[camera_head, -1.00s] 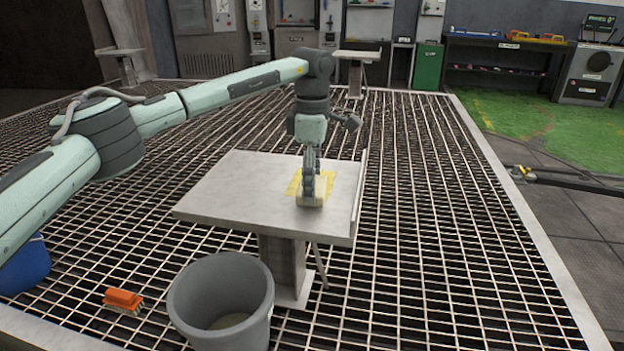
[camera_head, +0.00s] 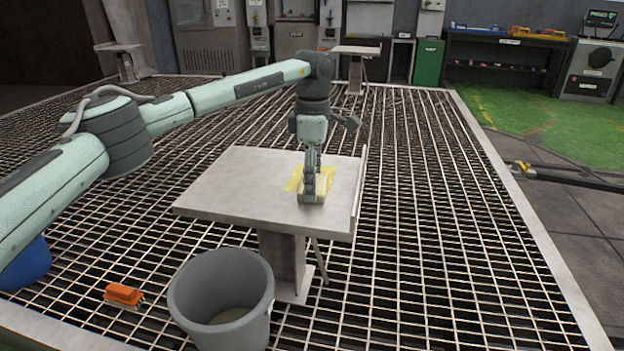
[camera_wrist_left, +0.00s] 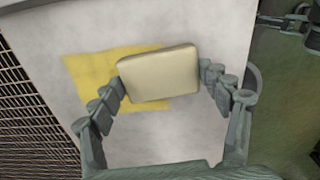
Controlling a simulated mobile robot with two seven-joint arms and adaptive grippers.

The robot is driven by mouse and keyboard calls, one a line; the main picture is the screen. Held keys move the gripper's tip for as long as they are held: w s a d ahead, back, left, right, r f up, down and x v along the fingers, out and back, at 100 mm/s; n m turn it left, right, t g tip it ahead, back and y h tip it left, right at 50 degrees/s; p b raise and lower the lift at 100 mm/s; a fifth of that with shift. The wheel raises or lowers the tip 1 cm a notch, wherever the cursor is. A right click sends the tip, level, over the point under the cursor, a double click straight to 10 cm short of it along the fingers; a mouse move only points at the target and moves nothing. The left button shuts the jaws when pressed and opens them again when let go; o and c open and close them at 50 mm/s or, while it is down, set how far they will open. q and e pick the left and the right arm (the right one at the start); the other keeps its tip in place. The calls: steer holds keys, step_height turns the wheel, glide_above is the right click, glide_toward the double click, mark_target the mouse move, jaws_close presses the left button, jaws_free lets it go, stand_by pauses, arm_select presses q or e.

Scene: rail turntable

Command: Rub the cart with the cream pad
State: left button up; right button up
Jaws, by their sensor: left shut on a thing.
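The cream pad (camera_head: 312,190) is on the grey table top, over the right part of a yellow square patch (camera_head: 294,181). My left gripper (camera_head: 313,178) points down and is shut on the pad. In the left wrist view the pad (camera_wrist_left: 160,73) sits between the two fingers, with the yellow patch (camera_wrist_left: 85,75) showing beside and under it. Whether the pad presses on the surface is hard to tell. I cannot make out anything that is clearly a cart. My right gripper is not in view.
The grey table (camera_head: 230,195) has a raised right edge and stands on a metal grating. A grey bucket (camera_head: 222,300) stands in front of it. An orange brush (camera_head: 123,294) and a blue container (camera_head: 25,265) are at the lower left. The table's left part is clear.

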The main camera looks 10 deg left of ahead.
mark_target(302, 191)
arm_select(q)
steer(key=shift+w+d+r+p, duration=0.1)
steer(key=shift+w+p, duration=0.65)
steer(key=shift+w, duration=2.05)
steer(key=shift+a+p, duration=0.5)
steer(key=shift+a, duration=0.4)
steer(key=shift+s+p, duration=0.85)
steer(key=shift+s, duration=0.05)
steer(key=shift+s+p, duration=0.45)
steer(key=shift+s, duration=0.45)
steer(key=shift+s+p, duration=0.5)
steer(key=shift+s, duration=0.05)
steer(key=shift+s+p, duration=0.4)
steer(key=shift+s, duration=0.6)
steer(key=shift+s+f, duration=0.2)
steer(key=shift+s, duration=1)
steer(key=shift+s+r, duration=0.1)
steer(key=shift+s, duration=2.25)
steer(key=shift+a, duration=0.75)
steer(key=shift+w+b, duration=0.45)
steer(key=shift+w, duration=0.45)
steer(key=shift+w+b, duration=0.7)
steer(key=shift+w, duration=2)
steer(key=shift+w+b, duration=0.9)
steer(key=shift+w, duration=2.4)
